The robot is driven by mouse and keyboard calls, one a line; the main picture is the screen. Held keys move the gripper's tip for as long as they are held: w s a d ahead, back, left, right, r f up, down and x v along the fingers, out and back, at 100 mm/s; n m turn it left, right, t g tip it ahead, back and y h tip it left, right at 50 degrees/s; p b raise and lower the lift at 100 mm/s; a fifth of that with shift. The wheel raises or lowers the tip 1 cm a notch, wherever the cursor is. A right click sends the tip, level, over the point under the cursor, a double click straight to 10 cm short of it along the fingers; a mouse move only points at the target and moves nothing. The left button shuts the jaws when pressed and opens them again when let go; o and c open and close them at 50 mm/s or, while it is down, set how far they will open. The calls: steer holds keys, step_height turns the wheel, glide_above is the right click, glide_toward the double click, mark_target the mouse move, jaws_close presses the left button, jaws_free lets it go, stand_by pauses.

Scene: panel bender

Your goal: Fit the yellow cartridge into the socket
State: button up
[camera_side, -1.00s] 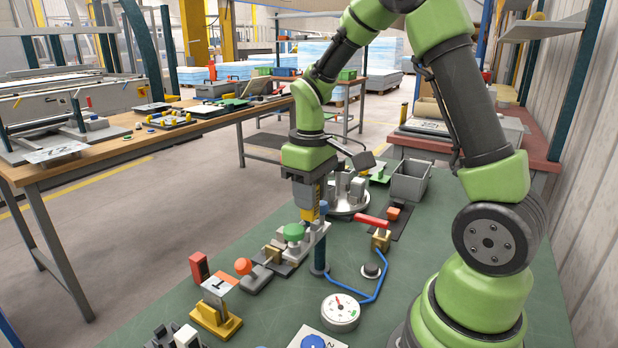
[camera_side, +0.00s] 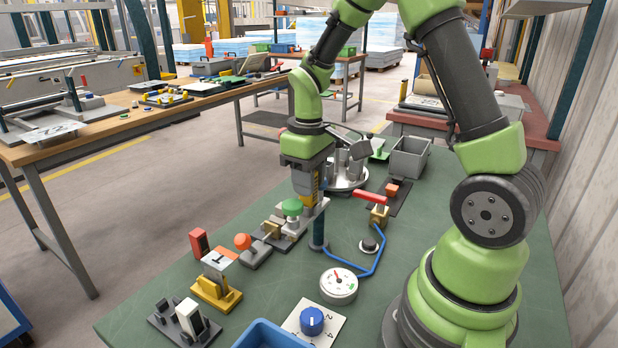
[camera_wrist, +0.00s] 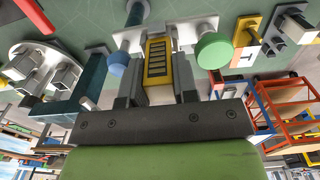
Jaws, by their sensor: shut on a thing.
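My gripper (camera_side: 309,200) is shut on the yellow cartridge (camera_wrist: 157,68), which has a dark ribbed panel on its face. The cartridge stands upright between the two grey fingers and also shows in the side view (camera_side: 314,187). Its lower end is at a light grey fixture (camera_wrist: 184,32) with a round green knob beside it. The socket opening is hidden by the cartridge and fingers, so I cannot tell whether the cartridge is inside it. The green knob (camera_side: 291,207) is close to the gripper in the side view.
A blue-capped post (camera_wrist: 119,63) stands close to the fingers. The red-handled valve (camera_side: 371,198) and blue pipe (camera_side: 366,269) are to the right. A round grey turntable (camera_side: 348,180) and a grey bin (camera_side: 409,158) lie behind.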

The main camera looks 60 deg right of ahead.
steer(key=shift+f, duration=0.75)
steer(key=o, duration=0.9)
steer(key=shift+c, duration=1)
steer(key=shift+o, duration=0.5)
